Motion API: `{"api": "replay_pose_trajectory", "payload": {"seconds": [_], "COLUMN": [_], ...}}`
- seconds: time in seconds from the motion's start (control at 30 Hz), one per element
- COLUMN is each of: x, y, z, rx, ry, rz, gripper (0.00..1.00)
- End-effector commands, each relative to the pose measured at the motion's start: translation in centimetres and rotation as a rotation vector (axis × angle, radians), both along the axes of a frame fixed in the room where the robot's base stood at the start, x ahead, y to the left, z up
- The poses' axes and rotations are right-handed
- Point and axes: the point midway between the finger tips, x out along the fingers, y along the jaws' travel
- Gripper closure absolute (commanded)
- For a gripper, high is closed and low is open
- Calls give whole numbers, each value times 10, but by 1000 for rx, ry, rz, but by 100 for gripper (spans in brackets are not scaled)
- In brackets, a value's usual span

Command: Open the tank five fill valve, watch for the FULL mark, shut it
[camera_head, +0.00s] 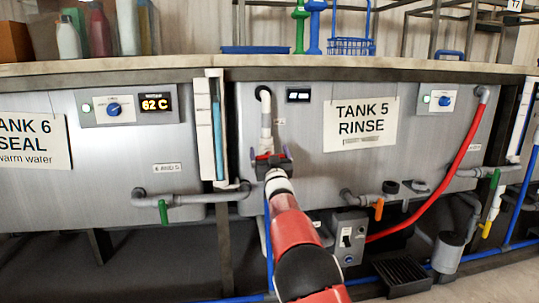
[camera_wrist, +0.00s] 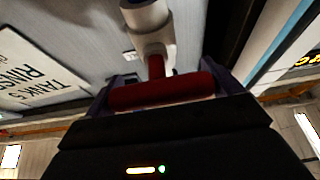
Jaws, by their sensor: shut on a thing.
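The Tank 5 tank (camera_head: 300,185) is grey metal with a "TANK 5 RINSE" sign (camera_head: 361,124). A white fill pipe (camera_head: 265,122) comes down its front to a valve with a red handle (camera_head: 264,156). My gripper (camera_head: 272,166) is at this valve. In the wrist view the red crossbar handle (camera_wrist: 165,91) lies between the fingers of my gripper (camera_wrist: 162,92), which is shut on it. The valve body (camera_wrist: 150,22) is white-grey beyond the handle. A sight tube (camera_head: 217,130) with blue liquid stands at the tank's left edge. No FULL mark is legible.
Tank 6 (camera_head: 110,175) is at left with a "62 C" display (camera_head: 156,103). A green-handled valve (camera_head: 163,212) and an orange-handled valve (camera_head: 379,209) sit on low pipes. A red hose (camera_head: 455,175) curves at right. A switch box (camera_head: 348,238) is right of my arm.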

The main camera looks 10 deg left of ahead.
Motion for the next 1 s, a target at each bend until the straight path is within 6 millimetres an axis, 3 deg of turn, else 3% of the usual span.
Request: {"api": "replay_pose_trajectory", "payload": {"seconds": [0.37, 1.0], "x": [0, -2], "y": [1, 8], "z": [-3, -1], "rx": [-183, -762], "ry": [-54, -219], "rz": [-1, 0], "gripper": [32, 32]}}
